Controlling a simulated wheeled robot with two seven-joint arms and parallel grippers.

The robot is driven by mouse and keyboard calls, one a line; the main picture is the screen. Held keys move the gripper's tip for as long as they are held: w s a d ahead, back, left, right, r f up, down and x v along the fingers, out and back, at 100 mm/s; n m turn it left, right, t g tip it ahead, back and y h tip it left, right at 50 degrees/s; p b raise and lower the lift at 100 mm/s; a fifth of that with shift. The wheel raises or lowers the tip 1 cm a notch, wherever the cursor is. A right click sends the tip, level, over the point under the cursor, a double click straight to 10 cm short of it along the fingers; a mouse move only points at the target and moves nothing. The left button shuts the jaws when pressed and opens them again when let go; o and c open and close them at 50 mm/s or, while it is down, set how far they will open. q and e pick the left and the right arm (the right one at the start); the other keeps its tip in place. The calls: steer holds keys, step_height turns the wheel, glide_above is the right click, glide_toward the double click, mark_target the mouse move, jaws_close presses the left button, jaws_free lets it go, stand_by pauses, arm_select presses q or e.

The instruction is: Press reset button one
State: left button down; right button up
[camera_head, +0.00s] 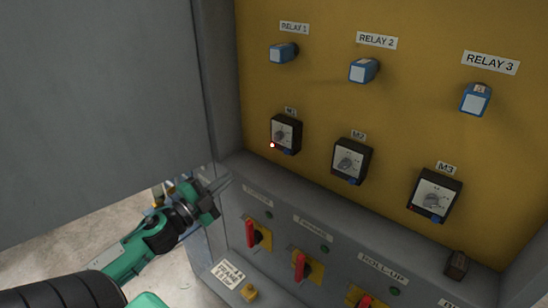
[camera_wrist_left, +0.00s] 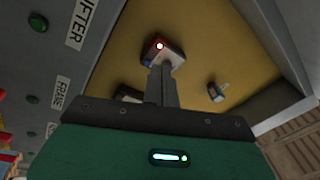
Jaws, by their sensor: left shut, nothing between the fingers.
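The M1 module (camera_head: 285,134) is a black box with a grey dial face on the yellow panel. A red lamp (camera_head: 272,145) glows at its lower left, and a small blue button (camera_head: 288,152) sits at its bottom edge. My left gripper (camera_head: 226,181) is shut and empty, below and left of M1 and apart from it in the head view. My right gripper is not in view.
Modules M2 (camera_head: 351,161) and M3 (camera_head: 434,195) stand to the right, with blue relays (camera_head: 284,53) above. A grey ledge with red switches (camera_head: 252,234) projects below. A grey door (camera_head: 100,90) stands left of the cabinet.

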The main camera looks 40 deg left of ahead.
arm_select(q)
steer(key=r+m+g+h, duration=0.1)
steer(key=m+h, duration=0.1)
steer(key=m, duration=0.1)
steer(key=d+r+m+g+h, duration=0.1)
steer(key=m+g+h, duration=0.1)
steer(key=m+h, duration=0.1)
steer(key=d+r+m+g+h, duration=0.1)
steer(key=r+m+g+h, duration=0.1)
steer(key=m+h, duration=0.1)
steer(key=shift+m, duration=0.9)
steer(key=shift+r, duration=0.1)
steer(key=p, duration=0.5)
glide_toward(286, 152)
steer(key=w+d, duration=0.2)
steer(key=d, duration=0.3)
steer(key=shift+w+a+p, duration=0.2)
steer(key=shift+w+p, duration=0.1)
steer(key=shift+w, duration=0.45)
steer(key=shift+w+a+p, duration=0.2)
steer(key=shift+w+p, duration=0.05)
steer(key=shift+w, duration=0.45)
steer(key=shift+f, duration=0.25)
